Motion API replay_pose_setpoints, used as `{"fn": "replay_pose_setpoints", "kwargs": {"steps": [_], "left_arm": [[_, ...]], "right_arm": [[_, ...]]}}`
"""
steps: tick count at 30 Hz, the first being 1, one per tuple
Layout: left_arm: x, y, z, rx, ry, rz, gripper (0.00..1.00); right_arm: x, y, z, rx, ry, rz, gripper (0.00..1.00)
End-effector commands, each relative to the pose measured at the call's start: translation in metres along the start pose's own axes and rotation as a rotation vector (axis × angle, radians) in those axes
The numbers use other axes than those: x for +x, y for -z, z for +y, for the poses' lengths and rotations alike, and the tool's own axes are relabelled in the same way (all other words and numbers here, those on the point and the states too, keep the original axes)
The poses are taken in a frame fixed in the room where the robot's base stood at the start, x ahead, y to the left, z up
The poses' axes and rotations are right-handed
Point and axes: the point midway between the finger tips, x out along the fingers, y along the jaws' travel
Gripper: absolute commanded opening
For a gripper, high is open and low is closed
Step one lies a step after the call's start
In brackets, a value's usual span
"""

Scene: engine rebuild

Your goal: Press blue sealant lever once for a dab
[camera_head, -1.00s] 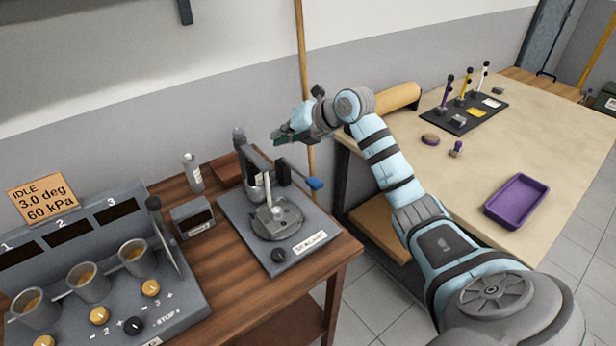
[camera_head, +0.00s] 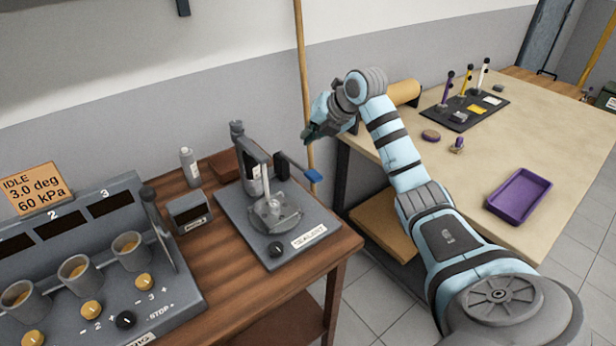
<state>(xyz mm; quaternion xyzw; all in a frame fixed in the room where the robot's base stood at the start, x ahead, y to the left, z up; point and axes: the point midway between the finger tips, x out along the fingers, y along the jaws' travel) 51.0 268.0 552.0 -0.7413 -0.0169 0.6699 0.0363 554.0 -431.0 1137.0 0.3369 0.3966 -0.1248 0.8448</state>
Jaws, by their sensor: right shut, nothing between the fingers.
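The sealant dispenser (camera_head: 249,232) stands on the wooden table, with a grey post, an upright tube (camera_head: 254,179) and a round clear plate (camera_head: 274,214) on its base. Its lever (camera_head: 296,164) reaches out to the right and ends in a blue pad (camera_head: 313,176). My right gripper (camera_head: 307,138) is shut and empty. In the picture it is above the blue pad, with a visible gap between them. How far apart they are in depth I cannot tell. My left gripper is not in view.
A grey control panel (camera_head: 183,303) with cups and knobs stands at the left, with a bottle (camera_head: 190,167) and small grey box (camera_head: 189,214) between it and the dispenser. A tan workbench (camera_head: 440,185) with a purple tray (camera_head: 519,196) lies right. A pole (camera_head: 301,60) stands behind.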

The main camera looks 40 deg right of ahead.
Motion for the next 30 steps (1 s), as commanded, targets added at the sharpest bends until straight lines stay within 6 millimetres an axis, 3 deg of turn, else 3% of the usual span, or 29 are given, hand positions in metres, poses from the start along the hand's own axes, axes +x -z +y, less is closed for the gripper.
{"fn": "replay_pose_setpoints", "kwargs": {"steps": [1,7,15,30], "left_arm": [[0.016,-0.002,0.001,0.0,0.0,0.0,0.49],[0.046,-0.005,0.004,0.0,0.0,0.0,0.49],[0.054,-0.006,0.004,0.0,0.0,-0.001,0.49],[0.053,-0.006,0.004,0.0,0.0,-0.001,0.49]], "right_arm": [[0.011,0.007,-0.007,0.0,0.0,-0.001,0.0],[0.029,0.02,-0.02,0.0,-0.001,-0.002,0.0],[0.042,0.03,-0.03,0.0,-0.001,0.0,0.0],[0.041,0.03,-0.029,-0.001,-0.001,-0.001,0.0]]}}
